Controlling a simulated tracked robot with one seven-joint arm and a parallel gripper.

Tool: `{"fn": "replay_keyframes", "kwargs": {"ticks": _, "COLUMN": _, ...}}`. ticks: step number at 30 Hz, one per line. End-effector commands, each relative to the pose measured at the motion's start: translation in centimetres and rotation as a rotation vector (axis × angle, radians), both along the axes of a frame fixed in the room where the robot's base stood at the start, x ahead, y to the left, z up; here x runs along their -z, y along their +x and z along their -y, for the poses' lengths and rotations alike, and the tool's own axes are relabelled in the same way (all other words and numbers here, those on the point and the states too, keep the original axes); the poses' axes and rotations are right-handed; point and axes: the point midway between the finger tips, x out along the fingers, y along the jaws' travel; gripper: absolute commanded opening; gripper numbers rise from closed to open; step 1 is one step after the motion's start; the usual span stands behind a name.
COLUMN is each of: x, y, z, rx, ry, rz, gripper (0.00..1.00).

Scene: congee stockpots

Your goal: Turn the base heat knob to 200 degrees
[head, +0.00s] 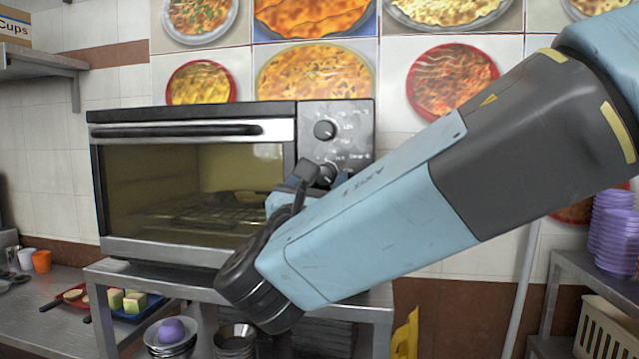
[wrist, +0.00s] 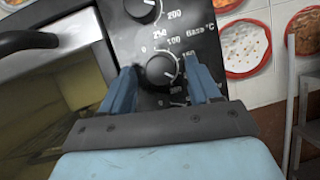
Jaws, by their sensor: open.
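The toaster oven's control panel (head: 348,112) carries two dark round knobs. The lower knob (wrist: 162,69) has "Base °C" printed above it and numbers such as 100 and 150 around it. Its white mark appears to point to the lower right in the wrist view. My gripper (wrist: 160,76) is open, with one blue finger on each side of this knob; I cannot tell whether either touches it. In the head view the lower knob (head: 327,174) is partly hidden by my gripper. The upper knob (head: 325,129) is clear of the fingers.
The oven's glass door (head: 180,190) is shut, and its handle (head: 178,130) sticks out left of the panel. The oven stands on a metal stand (head: 110,275). Bowls and cups (head: 235,340) sit below. Purple bowls (head: 613,230) are stacked at the right.

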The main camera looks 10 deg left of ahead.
Motion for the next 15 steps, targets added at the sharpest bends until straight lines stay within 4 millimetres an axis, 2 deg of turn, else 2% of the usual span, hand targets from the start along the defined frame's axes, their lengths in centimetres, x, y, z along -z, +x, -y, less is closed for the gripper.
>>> {"fn": "replay_keyframes", "kwargs": {"ticks": 4, "x": 0.01, "y": -0.01, "z": 0.00, "rx": 0.000, "ry": 0.000, "rz": 0.000, "gripper": 0.60}}
{"fn": "replay_keyframes", "kwargs": {"ticks": 15, "x": 0.03, "y": -0.02, "z": 0.00, "rx": 0.000, "ry": 0.000, "rz": 0.000, "gripper": 0.24}}
